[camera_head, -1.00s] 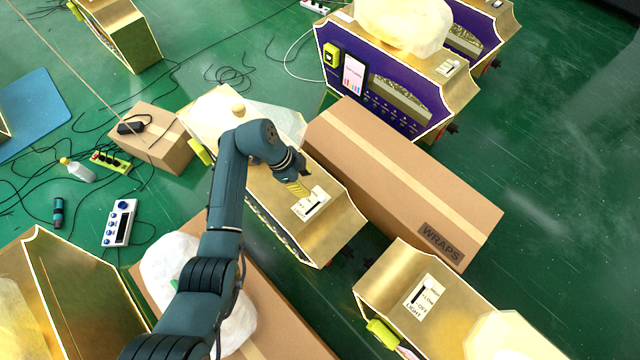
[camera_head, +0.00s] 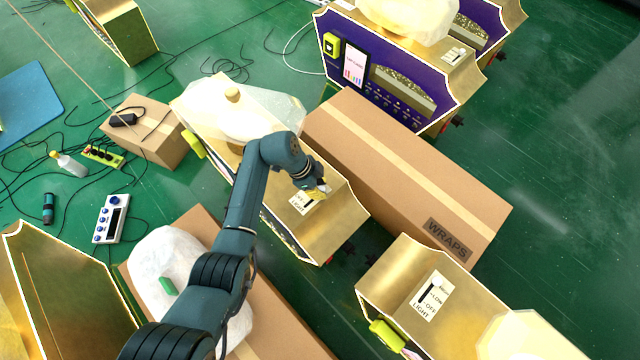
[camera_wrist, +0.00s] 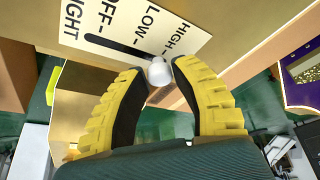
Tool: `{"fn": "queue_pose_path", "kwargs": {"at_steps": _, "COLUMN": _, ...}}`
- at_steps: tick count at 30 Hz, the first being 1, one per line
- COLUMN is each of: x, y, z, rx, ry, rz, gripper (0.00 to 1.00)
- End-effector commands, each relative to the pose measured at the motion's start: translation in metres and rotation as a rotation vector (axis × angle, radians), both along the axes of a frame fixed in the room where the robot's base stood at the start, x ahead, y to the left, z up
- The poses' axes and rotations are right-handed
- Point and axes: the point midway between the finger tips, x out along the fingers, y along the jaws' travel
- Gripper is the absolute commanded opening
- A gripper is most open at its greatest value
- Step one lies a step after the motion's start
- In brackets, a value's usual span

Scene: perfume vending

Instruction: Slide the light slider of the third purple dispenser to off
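A gold-topped dispenser (camera_head: 335,228) stands mid-picture in the head view, with a white label plate (camera_head: 302,203) on its top. The arm hides part of the plate. In the wrist view the plate (camera_wrist: 112,22) reads LIGHT, OFF, LOW, HIGH beside a dark slot. The white slider knob (camera_wrist: 158,72) stands at the slot's HIGH end. My gripper (camera_head: 319,191) is at the plate. In the wrist view its yellow fingertips (camera_wrist: 160,68) stand close on either side of the knob; I cannot tell whether both press it.
A long WRAPS carton (camera_head: 400,170) lies right beside the dispenser. Another gold dispenser (camera_head: 395,275) with a light plate (camera_head: 431,296) stands at lower right. Purple-fronted dispensers (camera_head: 385,90) stand at upper right. A whitish lump (camera_head: 165,265) lies at lower left.

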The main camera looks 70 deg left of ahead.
Motion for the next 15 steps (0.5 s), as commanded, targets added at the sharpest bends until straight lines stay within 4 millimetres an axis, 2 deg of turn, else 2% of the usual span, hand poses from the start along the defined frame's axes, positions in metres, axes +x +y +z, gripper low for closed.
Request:
{"fn": "queue_pose_path", "kwargs": {"at_steps": 1, "x": 0.000, "y": 0.000, "z": 0.000, "rx": 0.000, "ry": 0.000, "rz": 0.000, "gripper": 0.16}}
{"fn": "queue_pose_path", "kwargs": {"at_steps": 3, "x": 0.000, "y": 0.000, "z": 0.000, "rx": 0.000, "ry": 0.000, "rz": 0.000, "gripper": 0.02}}
{"fn": "queue_pose_path", "kwargs": {"at_steps": 4, "x": 0.000, "y": 0.000, "z": 0.000, "rx": 0.000, "ry": 0.000, "rz": 0.000, "gripper": 0.00}}
{"fn": "queue_pose_path", "kwargs": {"at_steps": 11, "x": -0.004, "y": -0.002, "z": 0.002, "rx": -0.002, "ry": 0.002, "rz": 0.001, "gripper": 0.00}}
{"fn": "queue_pose_path", "kwargs": {"at_steps": 15, "x": -0.021, "y": -0.011, "z": 0.007, "rx": -0.006, "ry": 0.004, "rz": 0.004, "gripper": 0.00}}
